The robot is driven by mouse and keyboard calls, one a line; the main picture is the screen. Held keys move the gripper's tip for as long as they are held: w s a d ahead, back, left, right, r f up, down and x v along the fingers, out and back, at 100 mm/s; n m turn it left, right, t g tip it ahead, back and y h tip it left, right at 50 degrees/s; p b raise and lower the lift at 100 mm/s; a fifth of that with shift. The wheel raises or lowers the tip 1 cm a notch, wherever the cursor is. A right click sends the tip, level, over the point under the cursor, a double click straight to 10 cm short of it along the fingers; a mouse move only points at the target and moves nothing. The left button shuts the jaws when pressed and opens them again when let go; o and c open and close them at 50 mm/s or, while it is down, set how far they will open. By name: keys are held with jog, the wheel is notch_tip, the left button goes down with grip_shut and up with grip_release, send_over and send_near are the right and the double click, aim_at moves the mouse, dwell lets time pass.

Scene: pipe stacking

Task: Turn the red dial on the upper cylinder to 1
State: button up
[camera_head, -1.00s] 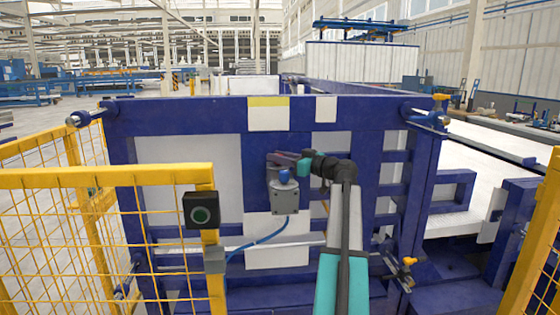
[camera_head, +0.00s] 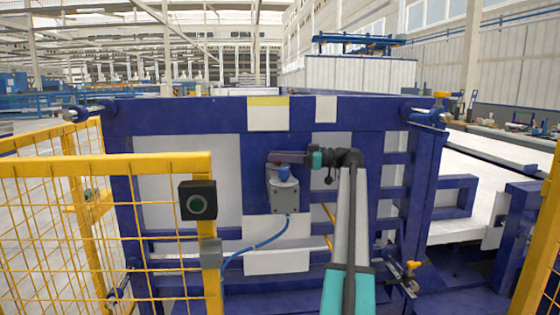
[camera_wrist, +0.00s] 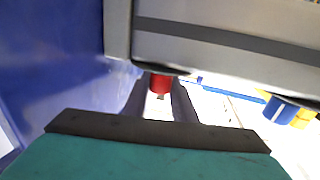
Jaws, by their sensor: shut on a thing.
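A grey housing (camera_head: 284,196) with a blue knob (camera_head: 283,173) on its front is mounted on the middle of the blue frame. My gripper (camera_head: 276,158) reaches in from the right at the top of this housing, its fingers nearly level. In the wrist view a red dial (camera_wrist: 161,83) sits between the dark fingers of my gripper (camera_wrist: 160,90), which are shut on it. The dial's markings and number cannot be read. A grey body with a dark band (camera_wrist: 230,30) fills the top of the wrist view, close to the fingers.
A yellow mesh fence (camera_head: 100,165) with a black button box (camera_head: 197,201) stands at the front left. A blue hose (camera_head: 258,248) hangs from the housing. The blue frame (camera_head: 200,118) lies close behind my gripper. Another yellow fence is at the right edge.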

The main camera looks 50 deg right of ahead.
jog(key=shift+n+g+y, duration=0.6)
jog(key=shift+y, duration=0.1)
jog(key=o, duration=1)
jog(key=shift+a, duration=0.1)
jog(key=shift+o, duration=0.2)
jog(key=shift+s+d, duration=0.35)
jog(key=shift+d, duration=0.1)
jog(key=p+v, duration=0.3)
jog(key=v, duration=0.9)
jog(key=shift+s+d, duration=0.2)
jog(key=shift+s, duration=0.1)
